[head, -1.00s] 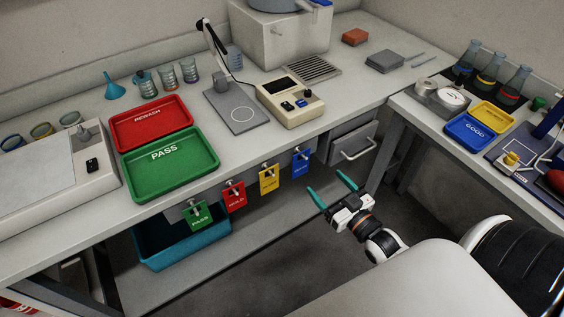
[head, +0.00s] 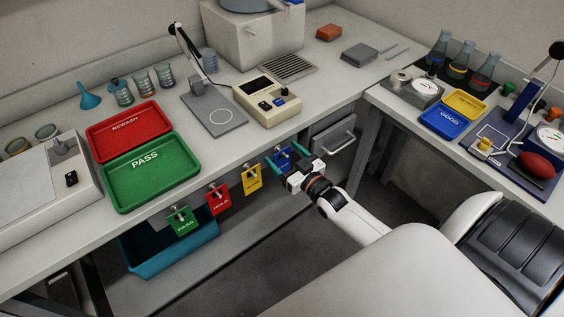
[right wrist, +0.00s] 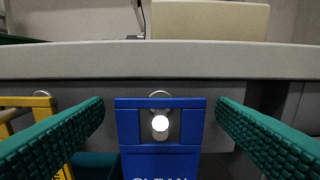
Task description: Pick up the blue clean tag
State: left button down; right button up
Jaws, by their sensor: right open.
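The blue clean tag (head: 283,157) hangs from a hook on the front edge of the bench, last in the row of tags. In the right wrist view the blue tag (right wrist: 160,130) is centred, with its hook peg through the hole and "CLEAN" partly cut off at the bottom. My right gripper (head: 284,161) is open, its green fingers (right wrist: 160,125) on either side of the tag with a gap at each side. It appears not to touch the tag. My left gripper is not in view.
The yellow tag (head: 252,179), red hold tag (head: 218,199) and green pass tag (head: 182,220) hang to the left. In the wrist view the yellow tag (right wrist: 28,102) is close behind the left finger. A drawer (head: 333,140) is to the right. A teal bin (head: 168,250) is below.

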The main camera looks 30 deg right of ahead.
jog(key=c, duration=1)
jog(key=shift+c, duration=0.2)
